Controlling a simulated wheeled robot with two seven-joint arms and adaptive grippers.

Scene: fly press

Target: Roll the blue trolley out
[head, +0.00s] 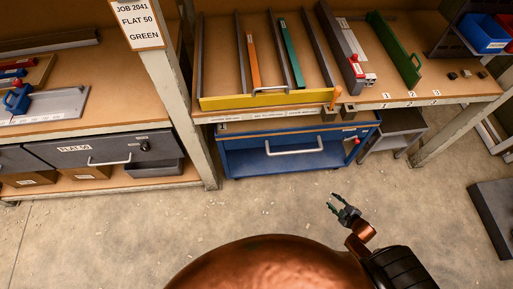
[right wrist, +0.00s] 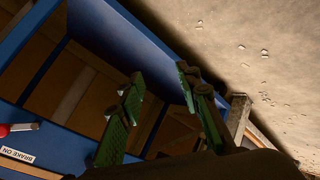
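The blue trolley (head: 240,161) stands under the right-hand bench, its front facing the aisle. A pale bar handle (head: 295,151) runs across its front. A red-knobbed brake lever (head: 356,141) is at its right end. My left gripper is out of view.
A grey low stand (head: 397,130) is right of the trolley, and a bench post (head: 205,140) is on its left. Above, the bench holds a yellow-fronted tray (head: 230,102). A dark slab (head: 495,210) lies at far right. The floor before the trolley is clear apart from small chips.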

